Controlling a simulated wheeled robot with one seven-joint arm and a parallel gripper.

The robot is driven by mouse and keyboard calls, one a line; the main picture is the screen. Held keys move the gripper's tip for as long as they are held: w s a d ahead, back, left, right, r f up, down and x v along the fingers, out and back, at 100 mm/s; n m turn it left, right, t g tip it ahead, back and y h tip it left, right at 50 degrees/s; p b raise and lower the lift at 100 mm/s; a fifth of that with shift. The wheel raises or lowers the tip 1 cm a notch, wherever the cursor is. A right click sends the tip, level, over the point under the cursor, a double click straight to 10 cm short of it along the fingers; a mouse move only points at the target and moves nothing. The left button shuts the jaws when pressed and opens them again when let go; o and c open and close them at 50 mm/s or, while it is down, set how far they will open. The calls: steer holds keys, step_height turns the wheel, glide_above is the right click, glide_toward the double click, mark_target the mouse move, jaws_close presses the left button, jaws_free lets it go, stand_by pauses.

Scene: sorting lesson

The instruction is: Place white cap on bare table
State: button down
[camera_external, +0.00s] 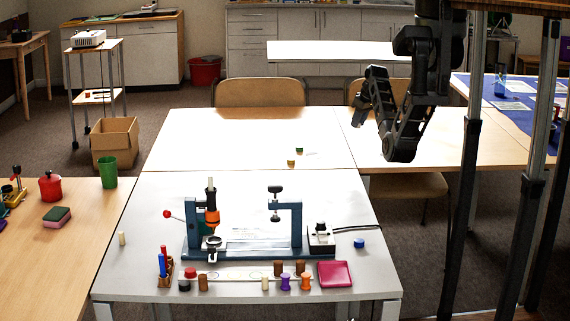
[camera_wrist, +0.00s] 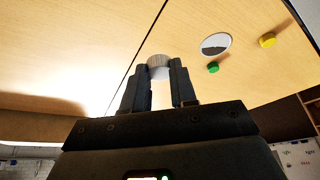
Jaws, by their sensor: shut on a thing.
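In the wrist view, my gripper (camera_wrist: 160,72) is shut on the white cap (camera_wrist: 158,60), which sits between the fingertips. Beyond it is a pale wood tabletop. In the external view, my gripper (camera_external: 361,108) is raised over the right part of the back tables; the cap cannot be made out there. The bare light tabletop (camera_external: 230,135) lies to the left of my gripper.
A green cap (camera_external: 299,150) and a yellow cap (camera_external: 291,163) lie on the back table; a white-rimmed disc (camera_wrist: 216,44) shows beside them. A blue press rig (camera_external: 250,250), pink tray (camera_external: 335,273) and several small pieces occupy the front table. Chairs stand behind.

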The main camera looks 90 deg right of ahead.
steer(key=s, duration=0.3)
glide_above(337, 158)
steer(key=s, duration=0.2)
steer(key=shift+m, duration=0.3)
steer(key=f, duration=0.7)
steer(key=shift+w+a, duration=0.25)
steer(key=shift+a, duration=0.1)
steer(key=shift+w+a+f, duration=0.1)
steer(key=shift+w+f, duration=0.25)
steer(key=shift+w, duration=0.05)
steer(key=shift+f, duration=1.9)
steer(key=c, duration=0.9)
jaws_free()
steer(key=shift+f, duration=0.15)
